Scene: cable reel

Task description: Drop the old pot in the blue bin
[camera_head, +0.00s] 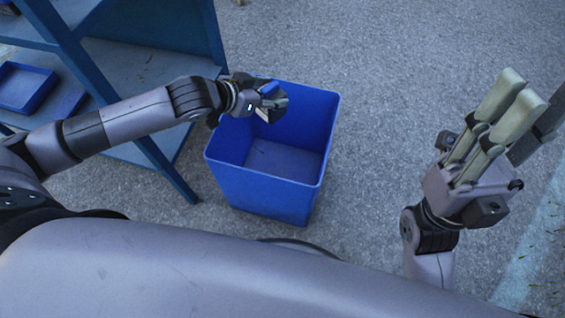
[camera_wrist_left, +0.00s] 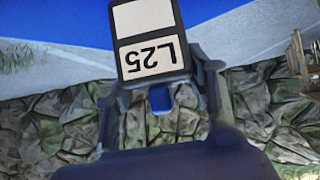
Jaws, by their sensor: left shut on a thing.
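The blue bin (camera_head: 262,190) stands on the ground in the middle of the head view, open at the top. My left gripper (camera_head: 266,103) is over the bin's back left part, near the rim. It is shut on a small dark block with a white label, which I take to be the old pot (camera_wrist_left: 147,40). In the left wrist view the label reads "L25" upside down, and the block sits between the fingers. In the head view the gripper mostly hides it. My right gripper (camera_head: 520,92) is at the right, fingers upward, with nothing visible in it.
A blue shelf unit (camera_head: 150,68) stands left of the bin, with a blue tray (camera_head: 25,87) on it. Its front leg is close to the bin. Grey pavement (camera_head: 400,60) is clear behind and right of the bin.

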